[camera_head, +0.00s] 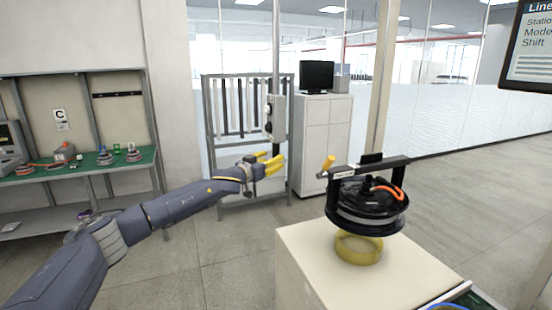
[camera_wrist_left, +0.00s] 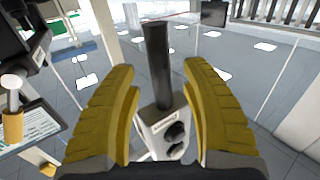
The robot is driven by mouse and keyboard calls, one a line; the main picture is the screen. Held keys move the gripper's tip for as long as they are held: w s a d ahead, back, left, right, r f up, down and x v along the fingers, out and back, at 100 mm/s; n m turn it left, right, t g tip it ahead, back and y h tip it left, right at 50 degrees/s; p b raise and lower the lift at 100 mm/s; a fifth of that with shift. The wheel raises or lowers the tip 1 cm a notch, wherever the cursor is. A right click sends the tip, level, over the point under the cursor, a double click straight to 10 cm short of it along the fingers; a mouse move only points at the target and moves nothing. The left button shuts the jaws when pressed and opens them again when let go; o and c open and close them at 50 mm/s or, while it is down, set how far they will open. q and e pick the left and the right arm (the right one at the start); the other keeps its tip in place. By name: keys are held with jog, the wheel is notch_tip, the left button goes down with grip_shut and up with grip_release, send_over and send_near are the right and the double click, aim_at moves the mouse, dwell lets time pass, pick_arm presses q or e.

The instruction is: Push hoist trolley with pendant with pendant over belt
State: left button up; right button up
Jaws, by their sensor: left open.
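The pendant (camera_head: 275,117) is a grey box with black round buttons, hanging upright on a dark pole in the middle of the head view. In the left wrist view the pendant (camera_wrist_left: 163,133) shows between my yellow fingers, with the dark pole (camera_wrist_left: 156,62) at its end. My left gripper (camera_head: 272,163) is open at the pendant's lower end; contact cannot be told. It also shows in the wrist view (camera_wrist_left: 157,72). A black lifting frame (camera_head: 368,168) holds a round black hub motor (camera_head: 367,205) at right. The trolley is out of view, and no belt is clearly identifiable. My right gripper is not in view.
A yellow ring (camera_head: 358,248) sits on a beige block (camera_head: 302,252) below the motor. A white cabinet (camera_head: 322,145) and a grey rack (camera_head: 222,120) stand behind my left gripper. A green-topped workbench (camera_head: 85,168) is at left. Open floor lies between.

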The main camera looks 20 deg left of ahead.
pick_arm(q)
jog(key=shift+x, duration=1.65)
jog(key=shift+o, duration=0.2)
grip_shut()
